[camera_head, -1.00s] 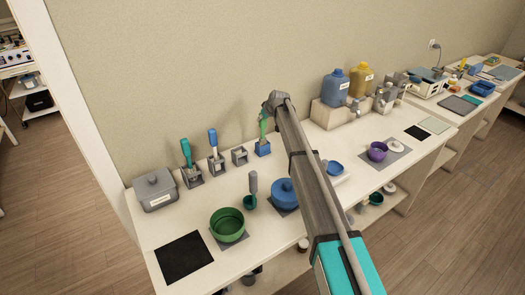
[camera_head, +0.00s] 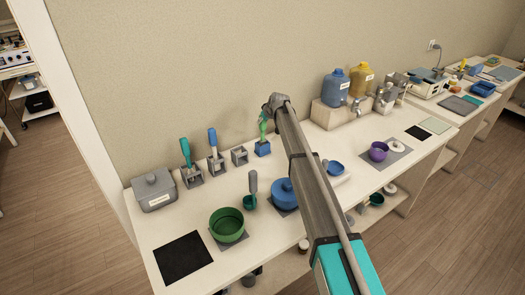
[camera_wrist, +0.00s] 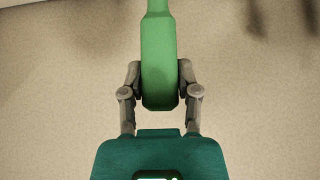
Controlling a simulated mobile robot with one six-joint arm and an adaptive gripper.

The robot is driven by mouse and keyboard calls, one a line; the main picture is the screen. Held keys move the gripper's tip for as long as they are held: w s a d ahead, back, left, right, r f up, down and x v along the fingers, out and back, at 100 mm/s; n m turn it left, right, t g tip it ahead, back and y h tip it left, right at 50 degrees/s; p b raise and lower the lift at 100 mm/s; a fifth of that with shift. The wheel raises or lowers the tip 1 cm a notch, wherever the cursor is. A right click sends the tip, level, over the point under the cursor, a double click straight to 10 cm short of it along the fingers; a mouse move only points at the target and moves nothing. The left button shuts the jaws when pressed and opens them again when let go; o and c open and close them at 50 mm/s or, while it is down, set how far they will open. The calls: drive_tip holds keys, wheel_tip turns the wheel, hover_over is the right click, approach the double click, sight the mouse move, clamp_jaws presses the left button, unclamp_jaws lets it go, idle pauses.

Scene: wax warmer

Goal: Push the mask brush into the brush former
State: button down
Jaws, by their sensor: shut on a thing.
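A green mask brush (camera_head: 263,125) is in my gripper near the wall. In the wrist view, both fingers (camera_wrist: 158,85) are shut on the sides of its wide green handle (camera_wrist: 157,55), which narrows toward the top of the picture. A small blue block (camera_head: 262,149), which looks like the brush former, stands on the counter directly below the brush. The brush's lower end is at or just above the block's top; I cannot tell whether it is inside. My gripper itself is small and partly hidden behind my arm in the head view.
An empty grey holder (camera_head: 240,156) stands left of the blue block. Holders with a blue-handled brush (camera_head: 213,139) and a teal brush (camera_head: 186,152) stand further left. Bottles (camera_head: 335,87) stand right.

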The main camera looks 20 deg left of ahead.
drive_tip(key=shift+f+b, duration=0.75)
drive_tip(key=shift+f, duration=0.05)
idle(0.4)
drive_tip(key=shift+c, duration=1.3)
unclamp_jaws()
drive_tip(key=shift+s+r, duration=0.1)
drive_tip(key=shift+r, duration=0.1)
drive_tip(key=shift+s+d+r+p, duration=0.15)
drive_tip(key=shift+d+r+p, duration=0.15)
drive_tip(key=shift+p, duration=0.2)
drive_tip(key=shift+s+d+r, duration=0.1)
drive_tip(key=shift+r, duration=0.15)
drive_tip(key=p+v, duration=0.5)
drive_tip(key=v, duration=0.1)
idle(0.7)
drive_tip(key=shift+s+d+r, duration=0.1)
